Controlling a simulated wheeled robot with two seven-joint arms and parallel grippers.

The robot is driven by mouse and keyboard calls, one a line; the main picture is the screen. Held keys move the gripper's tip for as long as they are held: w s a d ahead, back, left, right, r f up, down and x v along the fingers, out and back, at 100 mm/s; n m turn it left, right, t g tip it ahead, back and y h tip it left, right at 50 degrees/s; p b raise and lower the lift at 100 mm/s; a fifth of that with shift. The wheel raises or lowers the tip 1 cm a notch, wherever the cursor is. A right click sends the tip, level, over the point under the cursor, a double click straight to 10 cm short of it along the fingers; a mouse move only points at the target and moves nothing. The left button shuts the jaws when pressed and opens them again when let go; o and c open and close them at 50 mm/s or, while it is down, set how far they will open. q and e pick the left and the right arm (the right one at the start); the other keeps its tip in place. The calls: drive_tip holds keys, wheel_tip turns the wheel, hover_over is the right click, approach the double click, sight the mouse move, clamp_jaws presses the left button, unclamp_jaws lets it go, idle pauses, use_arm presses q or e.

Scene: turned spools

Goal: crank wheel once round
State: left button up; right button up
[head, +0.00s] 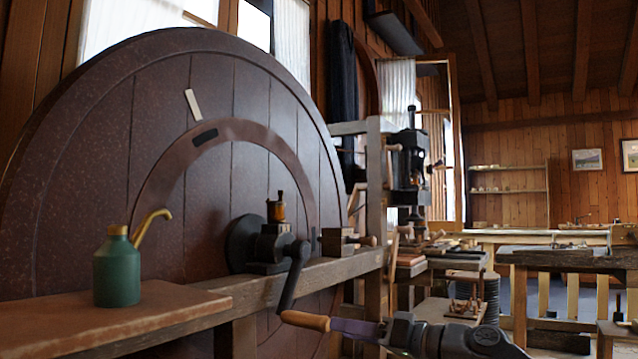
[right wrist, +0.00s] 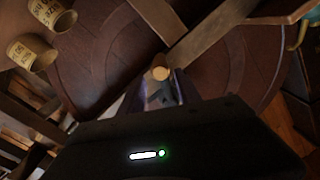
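The big dark wooden wheel (head: 240,90) fills the left of the head view. A pale mark (head: 192,105) and a dark mark (head: 204,136) show near its upper part, close but not in line. The black crank arm (head: 292,277) hangs down from the hub, with its wooden handle (head: 305,320) at the lower end. My right gripper (head: 335,326) comes from the right along the handle and appears shut on its free end. In the right wrist view the handle's round end (right wrist: 160,73) sits at the narrow fingers. My left gripper is out of view.
A green oil can (head: 117,268) stands on the board at left, beside the wheel. A wooden beam (head: 330,272) runs in front of the wheel, near the crank. Benches (head: 560,258) stand at right. Two labelled spools (right wrist: 32,52) show in the wrist view.

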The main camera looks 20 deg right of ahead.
drive_tip(key=p+x, duration=0.8)
drive_tip(key=x, duration=0.1)
drive_tip(key=shift+r, duration=0.25)
drive_tip(key=shift+s+a+r+m+p, duration=0.15)
drive_tip(key=shift+a+m+p, duration=0.15)
drive_tip(key=shift+p, duration=0.05)
drive_tip(key=s+a+r+m+p, duration=0.3)
drive_tip(key=a+r+m+p, duration=0.15)
drive_tip(key=p, duration=0.35)
wheel_tip(320, 180, up, 21)
drive_tip(key=m+p, duration=2)
drive_tip(key=p, duration=1.6)
hover_over(308, 316)
drive_tip(key=w+d, duration=0.1)
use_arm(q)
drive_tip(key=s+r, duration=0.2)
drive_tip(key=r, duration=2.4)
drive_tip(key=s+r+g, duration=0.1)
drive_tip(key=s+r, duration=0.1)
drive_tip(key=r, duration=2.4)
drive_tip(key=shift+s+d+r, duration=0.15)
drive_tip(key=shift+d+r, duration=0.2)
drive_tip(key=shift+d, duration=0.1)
use_arm(e)
drive_tip(key=shift+w+d+r+m, duration=0.25)
drive_tip(key=shift+w+d+m, duration=0.15)
drive_tip(key=shift+d, duration=0.1)
drive_tip(key=shift+w+d+r+m, duration=0.3)
drive_tip(key=shift+d+m, duration=0.05)
drive_tip(key=shift+d, duration=0.1)
